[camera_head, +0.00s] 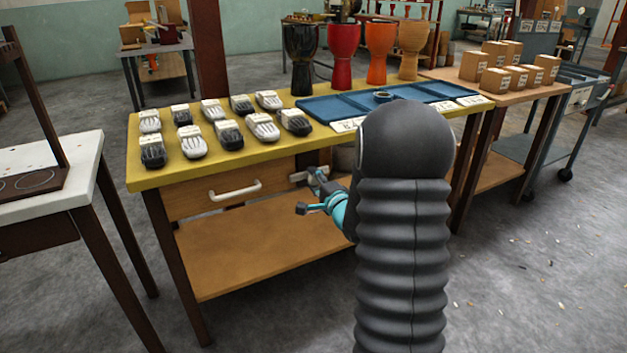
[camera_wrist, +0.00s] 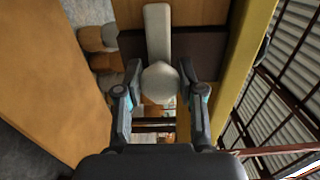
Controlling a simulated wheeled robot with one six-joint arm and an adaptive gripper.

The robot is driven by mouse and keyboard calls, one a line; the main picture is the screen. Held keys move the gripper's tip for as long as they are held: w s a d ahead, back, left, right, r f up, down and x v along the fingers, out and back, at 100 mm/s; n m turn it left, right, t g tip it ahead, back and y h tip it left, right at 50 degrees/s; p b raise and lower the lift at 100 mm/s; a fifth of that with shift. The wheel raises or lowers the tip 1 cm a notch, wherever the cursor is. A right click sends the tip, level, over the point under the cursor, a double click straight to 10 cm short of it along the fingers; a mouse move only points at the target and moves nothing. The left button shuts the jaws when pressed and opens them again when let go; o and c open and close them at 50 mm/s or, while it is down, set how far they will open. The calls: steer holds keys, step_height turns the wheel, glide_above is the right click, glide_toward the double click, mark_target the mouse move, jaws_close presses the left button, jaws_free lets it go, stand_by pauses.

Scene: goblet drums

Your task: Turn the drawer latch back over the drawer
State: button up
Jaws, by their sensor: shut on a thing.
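The wooden drawer (camera_head: 190,200) is under the yellow tabletop, with a white bar handle (camera_head: 235,190), and looks closed. The drawer latch (camera_head: 299,176) is a pale bar near the drawer's right end. In the wrist view the latch bar (camera_wrist: 157,32) runs across a dark strip onto brown wood, and its round pale knob (camera_wrist: 160,83) is at the near end. My gripper (camera_head: 312,191) is at the latch, and in the wrist view my gripper's fingers (camera_wrist: 160,74) are on both sides of the knob, shut on it. My arm hides the area to the right.
The yellow table (camera_head: 160,172) carries several black and white shoe-like items (camera_head: 228,133), a blue tray (camera_head: 335,107) and goblet drums (camera_head: 341,55). A lower shelf (camera_head: 250,250) lies below the drawer.

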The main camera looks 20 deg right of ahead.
steer(key=o, duration=1.1)
steer(key=shift+o, duration=0.2)
steer(key=s, duration=1.2)
steer(key=shift+d, duration=0.2)
